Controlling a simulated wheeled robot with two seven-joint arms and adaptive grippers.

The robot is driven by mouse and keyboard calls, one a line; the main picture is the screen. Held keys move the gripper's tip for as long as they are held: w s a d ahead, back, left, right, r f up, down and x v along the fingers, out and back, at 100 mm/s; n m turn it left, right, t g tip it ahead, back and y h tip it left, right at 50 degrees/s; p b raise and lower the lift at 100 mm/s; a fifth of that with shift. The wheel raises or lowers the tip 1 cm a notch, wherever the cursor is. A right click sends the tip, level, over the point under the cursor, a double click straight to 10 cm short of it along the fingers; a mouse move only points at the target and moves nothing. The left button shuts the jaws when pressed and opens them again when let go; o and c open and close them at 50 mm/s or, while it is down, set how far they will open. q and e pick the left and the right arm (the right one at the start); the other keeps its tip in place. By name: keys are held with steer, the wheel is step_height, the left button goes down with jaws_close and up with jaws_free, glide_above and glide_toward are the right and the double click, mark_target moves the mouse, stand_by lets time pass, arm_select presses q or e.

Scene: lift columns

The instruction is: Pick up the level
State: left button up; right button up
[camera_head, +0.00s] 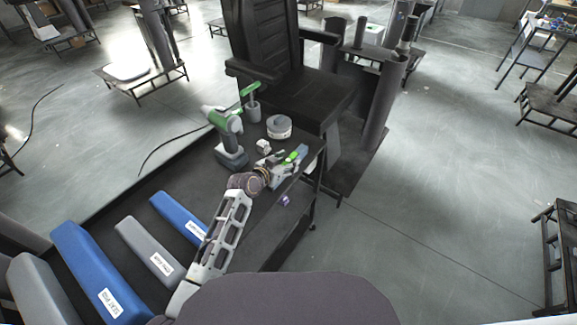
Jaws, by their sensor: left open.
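A small bright green piece, likely the level (291,158), lies near the right edge of the dark table, partly hidden by my left gripper. My left gripper (289,166) is open, right at this green piece. I cannot tell whether its fingers are around the piece or only over it. My left arm reaches up from the bottom of the view to this spot. My right gripper is not in view.
A green and grey drill (230,140), a green-handled tool (252,105), a grey ring-shaped roll (279,127) and a small white item (263,146) stand close by. Blue and grey labelled blocks (95,270) lie at left. A black chair (290,85) stands behind the table.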

mark_target(287, 162)
arm_select(q)
jaws_close()
steer(key=shift+r, duration=0.1)
step_height(287, 162, up, 10)
stand_by(0.9)
